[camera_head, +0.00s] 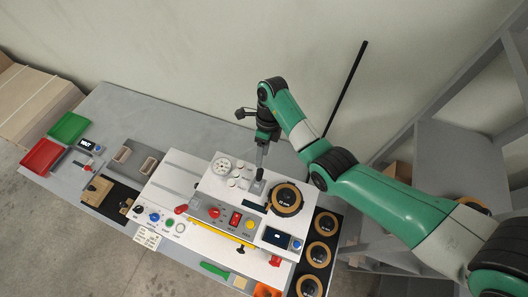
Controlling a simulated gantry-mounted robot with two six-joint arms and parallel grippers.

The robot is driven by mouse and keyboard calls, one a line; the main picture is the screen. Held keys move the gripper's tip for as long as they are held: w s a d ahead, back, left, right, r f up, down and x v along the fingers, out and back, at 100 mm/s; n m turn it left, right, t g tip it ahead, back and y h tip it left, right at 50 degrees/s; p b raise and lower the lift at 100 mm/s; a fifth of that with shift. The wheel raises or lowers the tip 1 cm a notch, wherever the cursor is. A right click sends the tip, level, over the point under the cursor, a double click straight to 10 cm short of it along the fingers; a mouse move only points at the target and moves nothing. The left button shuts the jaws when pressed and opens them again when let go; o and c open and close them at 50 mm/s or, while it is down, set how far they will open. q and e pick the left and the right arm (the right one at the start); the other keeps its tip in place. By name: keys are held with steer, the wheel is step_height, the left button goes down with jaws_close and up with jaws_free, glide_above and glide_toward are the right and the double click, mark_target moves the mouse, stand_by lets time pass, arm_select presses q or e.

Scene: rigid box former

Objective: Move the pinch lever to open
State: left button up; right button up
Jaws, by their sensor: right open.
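The white machine (215,180) stands on the grey table, with a round gauge, knobs and buttons on its top. My right arm comes in from the right, and my right gripper (260,172) points down over the machine's top, between the gauge and a black and tan tape roll. It is open. A small grey metal fitting (256,187) is just below its tips; whether they touch I cannot tell. I cannot tell for certain which part is the pinch lever. My left gripper is not in view.
Tape rolls (320,254) lie on a black strip at the right, and another roll (286,198) sits on the machine. Red (42,156) and green (68,127) trays are at the far left. A small screen (277,238) is at the front right. The table's back left is clear.

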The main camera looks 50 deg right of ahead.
mark_target(259, 174)
steer(key=b+x, duration=0.8)
steer(key=x, duration=0.2)
